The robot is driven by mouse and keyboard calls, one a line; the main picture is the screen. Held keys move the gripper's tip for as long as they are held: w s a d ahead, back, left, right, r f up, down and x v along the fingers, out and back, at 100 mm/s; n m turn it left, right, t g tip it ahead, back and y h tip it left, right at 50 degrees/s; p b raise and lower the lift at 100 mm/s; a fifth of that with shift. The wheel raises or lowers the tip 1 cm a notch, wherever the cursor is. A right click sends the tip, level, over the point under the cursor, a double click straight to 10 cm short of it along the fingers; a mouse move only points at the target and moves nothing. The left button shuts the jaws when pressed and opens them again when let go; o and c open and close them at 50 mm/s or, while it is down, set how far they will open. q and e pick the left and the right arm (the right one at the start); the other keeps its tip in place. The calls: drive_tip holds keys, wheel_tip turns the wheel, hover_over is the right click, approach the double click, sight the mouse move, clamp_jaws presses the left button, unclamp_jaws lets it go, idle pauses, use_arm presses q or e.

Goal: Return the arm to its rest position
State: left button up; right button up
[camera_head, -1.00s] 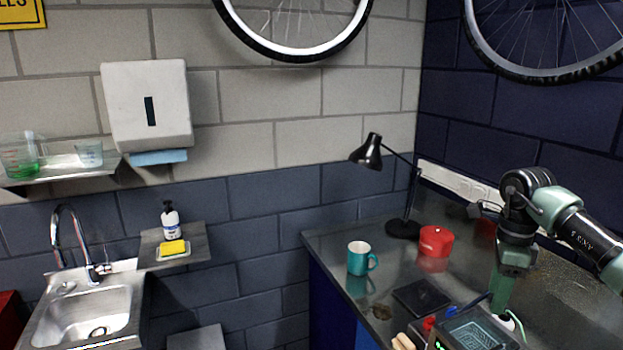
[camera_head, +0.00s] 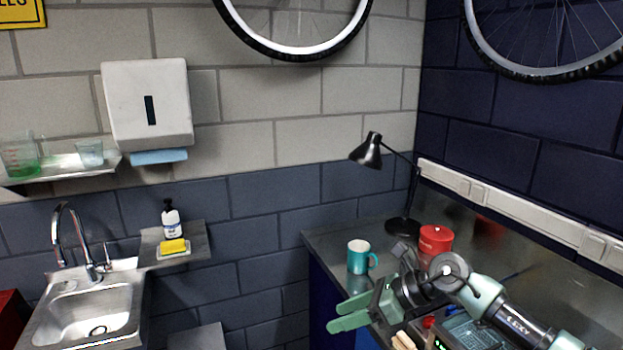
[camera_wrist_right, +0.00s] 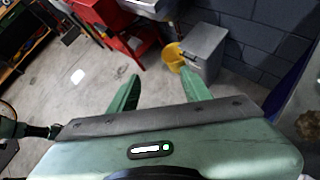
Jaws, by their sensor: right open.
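My right gripper (camera_head: 350,314) is in the lower right of the head view, in front of the bench's left front edge. Its green fingers are apart and point left, with nothing between them. In the right wrist view the open fingers (camera_wrist_right: 162,90) extend over the grey floor. My right arm reaches back to the lower right corner, above the bench (camera_head: 325,245). My left gripper is not in view.
On the bench are a teal mug (camera_head: 358,257), a black lamp (camera_head: 367,152), a red container (camera_head: 436,240) and a device with a screen (camera_head: 465,334). A sink (camera_head: 90,315) stands at left. The wrist view shows a yellow bucket (camera_wrist_right: 172,56) and a grey bin (camera_wrist_right: 205,50).

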drive_tip(key=s+a+r+m+t+y, duration=0.3)
drive_tip(key=a+r+m+t+y, duration=0.5)
drive_tip(key=m, duration=0.3)
drive_tip(key=s+d+f+m+t+h, duration=0.1)
drive_tip(key=d+f+m+t+h, duration=0.2)
drive_tip(key=d+f+m+h, duration=0.7)
drive_tip(key=s+d+r+m+t+h, duration=0.1)
drive_tip(key=d+m+t+h, duration=0.5)
drive_tip(key=m, duration=0.9)
drive_tip(key=s+d+f+m+g+h, duration=0.3)
drive_tip(key=s+d+f+m+g, duration=0.1)
drive_tip(key=s+f+m+g, duration=0.35)
drive_tip(key=s+d+f+m+g, duration=0.15)
drive_tip(key=s+f+g, duration=0.35)
drive_tip(key=s, duration=0.6)
drive_tip(key=s+f+m+g, duration=0.2)
drive_tip(key=s+f+g, duration=0.2)
drive_tip(key=s+f, duration=0.55)
wheel_tip(320, 180, down, 26)
drive_tip(key=s+b, duration=0.3)
drive_tip(key=b, duration=0.2)
drive_tip(key=s+d+f+g+b, duration=0.1)
drive_tip(key=s+f+b, duration=0.1)
drive_tip(key=s+f, duration=0.6)
drive_tip(key=s+d+f+g+b, duration=0.1)
drive_tip(key=s+d+f+b, duration=0.1)
drive_tip(key=s+f, duration=0.7)
wheel_tip(320, 180, down, 6)
drive_tip(key=shift+f+b, duration=0.15)
drive_tip(key=shift+b, duration=0.3)
